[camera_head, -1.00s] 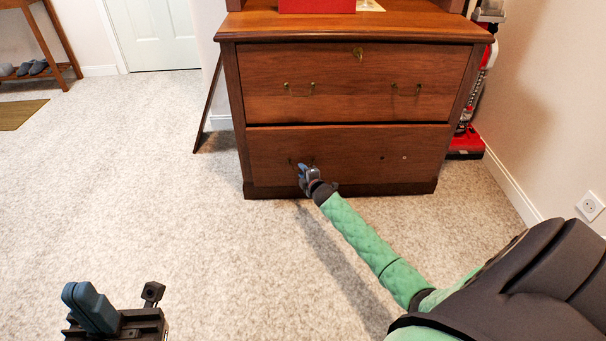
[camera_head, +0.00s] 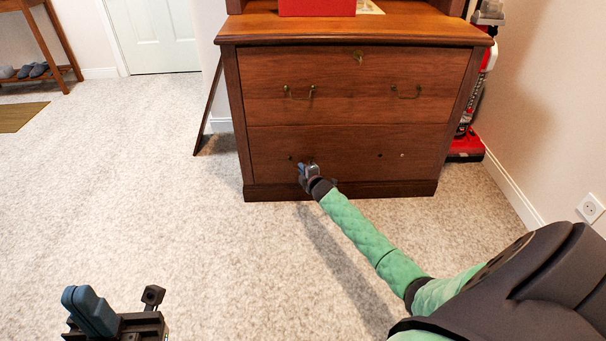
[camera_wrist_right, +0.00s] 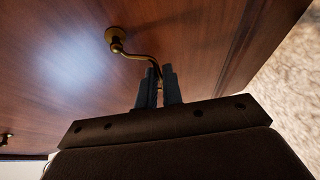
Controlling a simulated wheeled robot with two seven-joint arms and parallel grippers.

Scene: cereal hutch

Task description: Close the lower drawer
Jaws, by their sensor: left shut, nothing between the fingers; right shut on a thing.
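The lower drawer (camera_head: 350,143) is the bottom front of the brown wooden cabinet (camera_head: 240,110). Its front looks flush with the cabinet frame, with no clear gap along its top edge. My right gripper (camera_head: 308,171) is at the left part of this drawer front, where it hides most of the left handle. In the right wrist view, the fingers (camera_wrist_right: 158,88) are shut on the brass handle (camera_wrist_right: 138,54), whose mount sits on the wood. My left gripper (camera_head: 118,310) is at the bottom left above the carpet, shut and empty, far from the drawer.
The upper drawer (camera_head: 350,85) sits above, with two brass handles and a lock. A red box (camera_head: 316,7) stands on the cabinet top. A red vacuum cleaner (camera_head: 466,140) stands right of the cabinet, near the wall. The carpet in front is clear.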

